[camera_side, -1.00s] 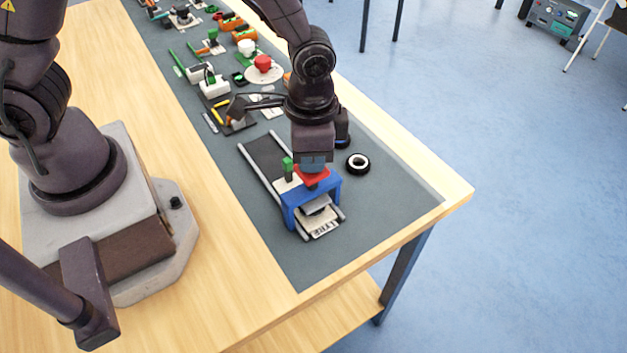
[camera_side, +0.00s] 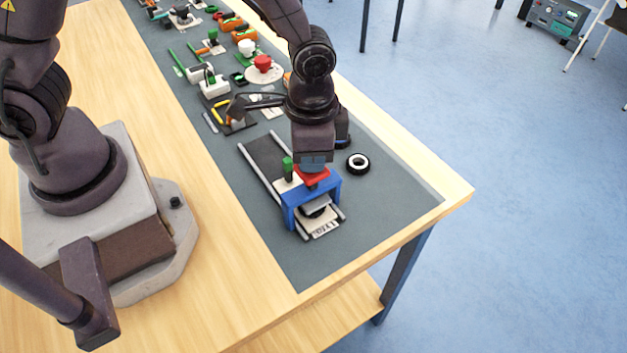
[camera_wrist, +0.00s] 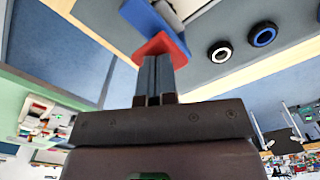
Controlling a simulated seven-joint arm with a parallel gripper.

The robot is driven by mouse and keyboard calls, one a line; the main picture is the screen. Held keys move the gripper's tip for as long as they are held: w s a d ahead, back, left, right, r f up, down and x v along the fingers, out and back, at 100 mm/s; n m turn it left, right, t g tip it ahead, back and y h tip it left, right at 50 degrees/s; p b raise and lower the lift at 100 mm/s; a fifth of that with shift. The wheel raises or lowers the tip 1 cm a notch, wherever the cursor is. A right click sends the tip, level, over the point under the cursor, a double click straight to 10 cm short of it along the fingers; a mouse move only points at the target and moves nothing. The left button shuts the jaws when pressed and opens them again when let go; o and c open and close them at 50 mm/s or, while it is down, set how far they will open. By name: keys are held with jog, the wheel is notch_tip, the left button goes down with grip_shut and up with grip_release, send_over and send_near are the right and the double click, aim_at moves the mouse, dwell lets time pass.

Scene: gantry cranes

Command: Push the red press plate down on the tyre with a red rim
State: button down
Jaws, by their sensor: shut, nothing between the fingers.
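The red press plate (camera_side: 322,179) sits on top of the blue gantry frame (camera_side: 334,190). It also shows in the wrist view (camera_wrist: 177,48), right at my fingertips. My gripper (camera_side: 313,169) is shut and points down onto the red plate, with its fingertips at or touching it; exact contact cannot be told. The shut fingers show in the wrist view (camera_wrist: 157,70). A grey block (camera_side: 316,203) hangs under the gantry, with something dark beneath it. No red rim can be made out; the tyre under the press is mostly hidden.
A white-rimmed tyre (camera_side: 357,163) lies right of the gantry. A blue-rimmed tyre (camera_wrist: 263,36) lies beyond it. Small parts crowd the far mat. The mat's front right is free.

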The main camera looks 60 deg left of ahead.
jog(key=shift+r, duration=3.5)
jog(key=shift+s+f, duration=0.1)
jog(key=shift+s, duration=0.05)
jog(key=shift+s+a+g, duration=0.3)
jog(key=shift+s+a, duration=0.1)
jog(key=shift+s, duration=0.25)
jog(key=s+a+r+n+t, duration=0.3)
jog(key=s+a+r, duration=0.1)
jog(key=r, duration=0.4)
jog(key=s+a+r+n+t, duration=0.3)
jog(key=s+a+r, duration=0.1)
jog(key=a+r, duration=0.3)
jog(key=shift+s+r, duration=0.4)
jog(key=shift+r, duration=0.1)
